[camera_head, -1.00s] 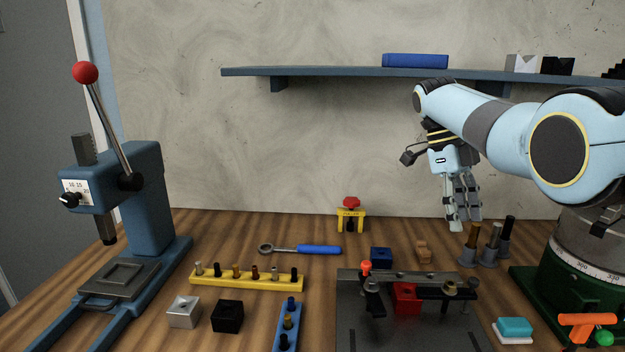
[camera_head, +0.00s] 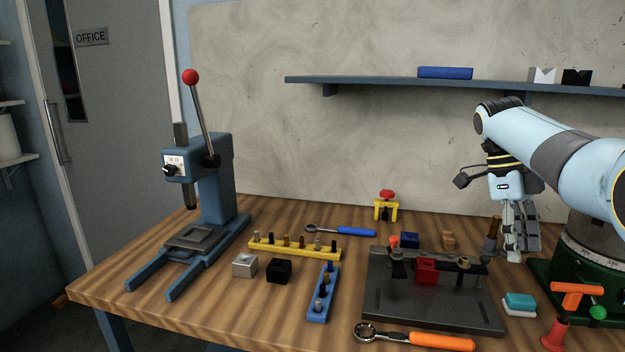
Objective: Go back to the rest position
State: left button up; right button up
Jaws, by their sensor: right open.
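My right gripper (camera_head: 515,245) hangs from the light-blue arm at the right, fingers pointing down, open and with nothing seen between the fingers. It is above the back right part of the wooden bench top (camera_head: 190,318), in front of the dark pins in grey holders (camera_head: 489,246), which it partly hides. My left gripper is not in view.
A dark fixture plate with a red block (camera_head: 426,270) lies left of and below the gripper. A blue arbor press (camera_head: 217,180) stands at the left. A wall shelf (camera_head: 370,83) runs behind. An orange-handled ratchet (camera_head: 440,341) lies at the front edge.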

jog(key=s+a+f+n+t, duration=0.3)
jog(key=s+f+n, duration=1)
jog(key=f+n, duration=0.15)
jog(key=s+a+r+n+t+y, duration=0.1)
jog(key=s+a+r+n+t, duration=0.15)
jog(key=s+n, duration=0.65)
jog(key=s+a+r+n+t, duration=0.2)
jog(key=s+a+r+n, duration=0.3)
jog(key=s, duration=0.7)
jog(key=d+f+g+b, duration=0.15)
jog(key=f+b, duration=0.25)
jog(key=f, duration=1.2)
jog(key=d+f+b, duration=0.3)
jog(key=f, duration=1.4)
pick_arm(q)
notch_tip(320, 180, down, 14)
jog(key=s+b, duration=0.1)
jog(key=b, duration=0.5)
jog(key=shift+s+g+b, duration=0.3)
jog(key=shift+b, duration=0.05)
pick_arm(e)
jog(key=s+d+f+g, duration=0.1)
jog(key=s+f, duration=1.9)
jog(key=f, duration=0.4)
jog(key=shift+f+n, duration=0.25)
jog(key=shift+n, duration=0.1)
jog(key=shift+o, duration=0.2)
jog(key=shift+g, duration=0.3)
